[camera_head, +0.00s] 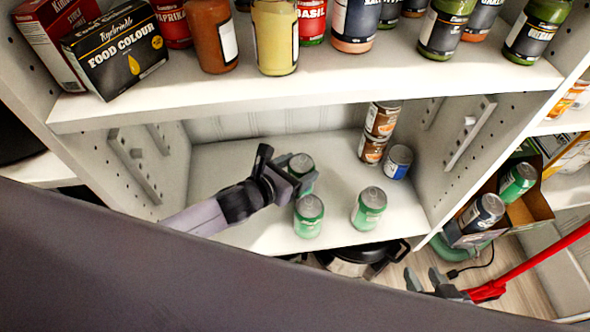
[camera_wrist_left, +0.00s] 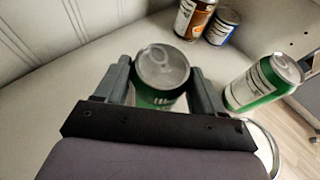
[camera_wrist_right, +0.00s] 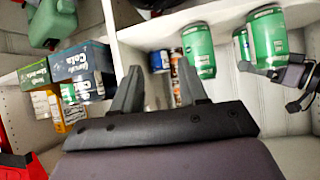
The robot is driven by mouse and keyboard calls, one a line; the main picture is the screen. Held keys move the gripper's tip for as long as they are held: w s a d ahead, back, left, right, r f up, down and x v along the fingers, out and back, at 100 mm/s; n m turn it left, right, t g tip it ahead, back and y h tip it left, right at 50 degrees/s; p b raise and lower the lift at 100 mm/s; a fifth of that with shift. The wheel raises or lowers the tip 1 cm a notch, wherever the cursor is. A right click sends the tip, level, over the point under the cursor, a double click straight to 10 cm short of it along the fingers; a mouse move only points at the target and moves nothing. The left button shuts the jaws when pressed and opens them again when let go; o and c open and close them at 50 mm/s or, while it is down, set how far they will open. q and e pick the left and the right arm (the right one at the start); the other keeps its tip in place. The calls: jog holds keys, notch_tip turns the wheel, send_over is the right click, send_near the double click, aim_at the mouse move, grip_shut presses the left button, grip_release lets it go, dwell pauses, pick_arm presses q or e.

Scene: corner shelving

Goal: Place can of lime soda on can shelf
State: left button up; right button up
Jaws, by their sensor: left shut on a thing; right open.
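My left gripper (camera_head: 290,180) is shut on a green can (camera_head: 302,165) over the lower shelf (camera_head: 225,165); the left wrist view shows this can's top (camera_wrist_left: 162,68) between the fingers. I cannot tell whether its base touches the shelf. Two more green cans stand upright on that shelf, one at the front middle (camera_head: 308,216) and one to its right (camera_head: 369,208). Two brown cans (camera_head: 378,135) are stacked at the back right, beside a blue can (camera_head: 398,162). My right gripper (camera_wrist_right: 158,85) is open and empty, low outside the shelf at the right.
An open cardboard box (camera_head: 535,200) at the right holds a green can (camera_head: 517,181) and a dark can (camera_head: 482,213). The upper shelf (camera_head: 300,92) carries jars and boxes above my left arm. A dark pot (camera_head: 360,258) sits below the front edge. The lower shelf's left side is bare.

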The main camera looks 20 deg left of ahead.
pick_arm(q)
jog(key=shift+d, duration=0.1)
jog(key=o, duration=1.1)
jog(key=shift+c, duration=0.2)
